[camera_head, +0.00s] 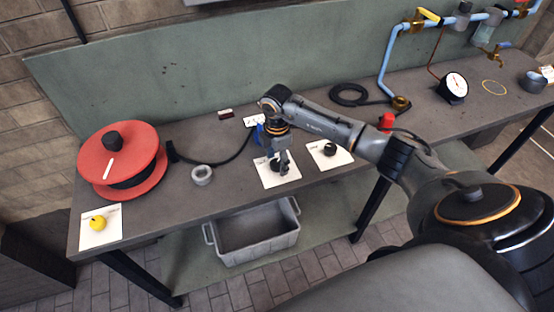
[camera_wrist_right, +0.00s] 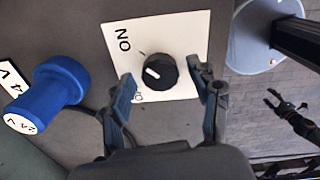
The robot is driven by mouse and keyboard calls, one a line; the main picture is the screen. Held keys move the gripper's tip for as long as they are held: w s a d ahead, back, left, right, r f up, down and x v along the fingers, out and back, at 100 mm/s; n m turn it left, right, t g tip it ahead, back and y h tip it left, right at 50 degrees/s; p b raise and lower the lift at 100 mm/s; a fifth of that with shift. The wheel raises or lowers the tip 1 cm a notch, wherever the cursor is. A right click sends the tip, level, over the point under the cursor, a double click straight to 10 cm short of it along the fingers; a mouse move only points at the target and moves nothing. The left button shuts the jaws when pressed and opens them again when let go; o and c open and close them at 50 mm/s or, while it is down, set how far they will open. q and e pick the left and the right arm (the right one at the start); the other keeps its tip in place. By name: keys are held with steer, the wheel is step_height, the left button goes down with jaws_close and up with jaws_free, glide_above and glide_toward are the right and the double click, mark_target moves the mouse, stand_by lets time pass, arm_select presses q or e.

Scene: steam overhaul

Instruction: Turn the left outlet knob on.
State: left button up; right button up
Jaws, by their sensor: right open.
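The left outlet knob (camera_wrist_right: 160,71) is a round black knob with a white pointer mark, on a white card (camera_wrist_right: 185,35) with an ON label and a second, partly hidden label. The pointer faces left in the right wrist view. My right gripper (camera_wrist_right: 162,82) is open, one finger on each side of the knob; I cannot tell whether they touch it. In the head view the right gripper (camera_head: 281,167) covers part of this knob's card (camera_head: 290,177). A dark jawed shape (camera_wrist_right: 287,112) at the wrist view's right edge may be my left gripper.
A second black knob (camera_head: 329,149) on a card is just to the right. A blue plug (camera_wrist_right: 48,95) sits close to the gripper. A grey bin (camera_head: 255,242) is below the bench.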

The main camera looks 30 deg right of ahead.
mark_target(277, 162)
step_height(277, 162, up, 12)
stand_by(0.6)
